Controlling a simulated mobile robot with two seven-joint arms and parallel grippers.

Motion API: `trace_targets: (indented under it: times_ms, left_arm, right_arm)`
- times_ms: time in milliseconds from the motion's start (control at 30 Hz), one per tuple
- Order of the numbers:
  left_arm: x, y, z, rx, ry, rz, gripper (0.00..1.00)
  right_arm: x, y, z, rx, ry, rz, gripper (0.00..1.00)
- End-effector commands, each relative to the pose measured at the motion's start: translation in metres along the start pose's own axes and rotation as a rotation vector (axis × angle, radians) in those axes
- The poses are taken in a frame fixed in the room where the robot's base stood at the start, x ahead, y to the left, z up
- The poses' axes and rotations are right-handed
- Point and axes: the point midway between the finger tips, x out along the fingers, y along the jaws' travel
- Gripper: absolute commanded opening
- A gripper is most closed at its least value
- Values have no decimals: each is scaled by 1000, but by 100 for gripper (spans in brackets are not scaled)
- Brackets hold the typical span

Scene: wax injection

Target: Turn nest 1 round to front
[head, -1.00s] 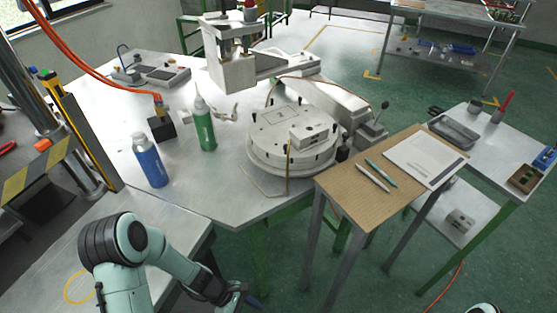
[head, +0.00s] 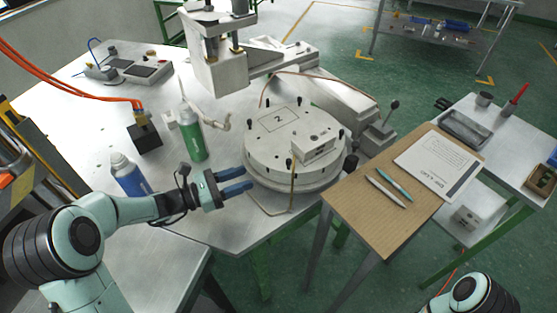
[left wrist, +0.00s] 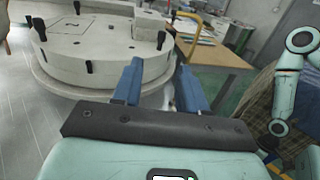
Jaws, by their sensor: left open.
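The round grey turntable (head: 268,148) stands on the white table, with several black knobs around its top. The outlined nest marked 2 (head: 279,119) is on its far part. A metal block (head: 317,142) sits on its near right part; no number 1 is readable. My left gripper (head: 247,179) is open and empty, just left of the turntable's near left rim, fingers pointing at it. In the left wrist view the turntable (left wrist: 85,55) lies ahead and left of the two blue fingers (left wrist: 160,72); whether they touch it is unclear. My right gripper is out of view.
A thin brass-coloured rod (head: 292,182) stands upright at the turntable's near edge. A green bottle (head: 192,137) and a blue bottle (head: 128,176) stand left. A brown side table (head: 375,215) with pens and a sheet is close on the right. A press (head: 215,70) stands behind.

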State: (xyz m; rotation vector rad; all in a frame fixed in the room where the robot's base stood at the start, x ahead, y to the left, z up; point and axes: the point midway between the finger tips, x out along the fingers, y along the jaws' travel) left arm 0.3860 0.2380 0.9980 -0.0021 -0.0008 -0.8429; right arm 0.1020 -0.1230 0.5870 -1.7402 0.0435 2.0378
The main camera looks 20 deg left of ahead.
Motion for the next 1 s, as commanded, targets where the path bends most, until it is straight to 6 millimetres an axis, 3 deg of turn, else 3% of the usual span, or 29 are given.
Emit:
trace_targets:
  times_ms: [300,500,700,1000]
  left_arm:
    - [68,-2,1,0,-2,-6,42]
    - [101,-1,1,0,-1,-3,42]
    - [115,0,0,0,1,-1,42]
    - [117,0,0,0,1,0,42]
  right_arm:
    - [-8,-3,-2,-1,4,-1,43]
    - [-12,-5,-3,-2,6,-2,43]
    - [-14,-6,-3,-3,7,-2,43]
    - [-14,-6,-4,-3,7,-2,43]
